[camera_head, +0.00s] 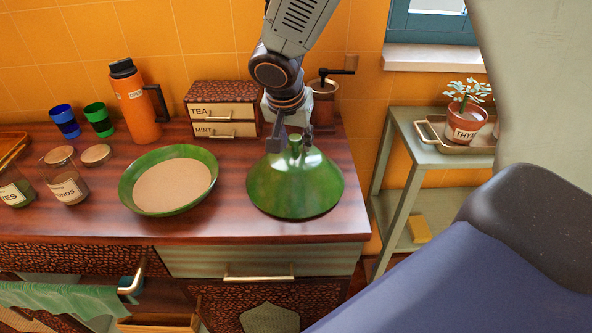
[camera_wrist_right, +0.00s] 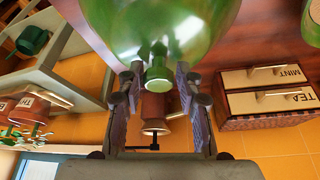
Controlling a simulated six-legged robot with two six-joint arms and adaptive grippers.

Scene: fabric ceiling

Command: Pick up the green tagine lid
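The green tagine lid (camera_head: 296,188) is a shiny cone standing on the dark wooden counter (camera_head: 225,225), right of the shallow green dish (camera_head: 171,183). My right gripper (camera_head: 291,142) is over the lid's top, pointing down. In the right wrist view the green lid (camera_wrist_right: 155,25) fills the top, and its knob lies between the two fingers of the right gripper (camera_wrist_right: 159,85). The fingers are apart, with a gap showing on each side of the knob, so the gripper is open. My left gripper is not in view.
A small drawer box (camera_head: 224,110) and a brown grinder (camera_head: 323,100) stand close behind the lid. An orange flask (camera_head: 135,105), two cups and jars (camera_head: 65,185) stand to the left. A green side table (camera_head: 400,125) with a potted plant (camera_head: 466,125) is at right.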

